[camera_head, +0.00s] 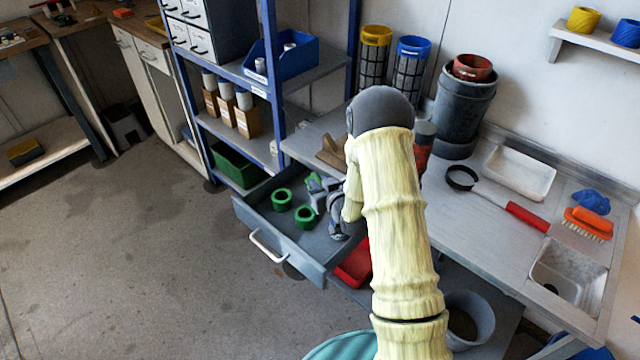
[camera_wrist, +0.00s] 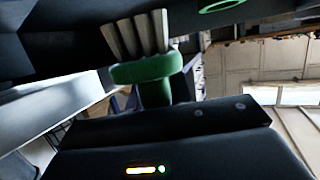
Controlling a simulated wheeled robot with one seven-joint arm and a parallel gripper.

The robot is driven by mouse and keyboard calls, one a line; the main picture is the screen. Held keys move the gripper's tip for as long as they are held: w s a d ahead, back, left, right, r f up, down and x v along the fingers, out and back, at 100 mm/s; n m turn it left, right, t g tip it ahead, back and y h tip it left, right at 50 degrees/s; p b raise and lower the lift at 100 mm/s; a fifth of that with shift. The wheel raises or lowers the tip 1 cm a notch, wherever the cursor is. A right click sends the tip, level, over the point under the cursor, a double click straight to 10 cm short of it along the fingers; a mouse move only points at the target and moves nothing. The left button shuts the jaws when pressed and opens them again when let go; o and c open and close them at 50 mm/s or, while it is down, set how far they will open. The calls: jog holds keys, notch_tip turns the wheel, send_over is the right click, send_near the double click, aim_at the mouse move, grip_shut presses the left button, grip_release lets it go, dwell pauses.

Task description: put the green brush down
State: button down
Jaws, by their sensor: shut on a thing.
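The green brush (camera_wrist: 148,70) shows in the wrist view with its pale grey bristles pointing up in the picture and its handle running down to my gripper. In the head view my gripper (camera_head: 323,192) is over the open grey drawer (camera_head: 262,222), shut on the brush. Only small green bits of the brush (camera_head: 313,177) show there, and my arm and gripper hide the rest. I cannot tell whether the brush touches the drawer floor. Two green rings (camera_head: 282,199) lie in the drawer left of my gripper.
A red bin (camera_head: 354,264) is below the drawer's right side. The worktop (camera_head: 480,232) on the right holds a white tray (camera_head: 520,172), a red-handled tool (camera_head: 527,216) and an orange brush (camera_head: 587,222). A blue shelf rack (camera_head: 278,85) stands behind the drawer. The drawer's front left part is bare.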

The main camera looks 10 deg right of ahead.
jog(key=shift+f+b, duration=0.45)
jog(key=shift+f, duration=0.1)
jog(key=c, duration=1.3)
grip_release()
jog(key=shift+o, duration=0.2)
jog(key=shift+r, duration=0.2)
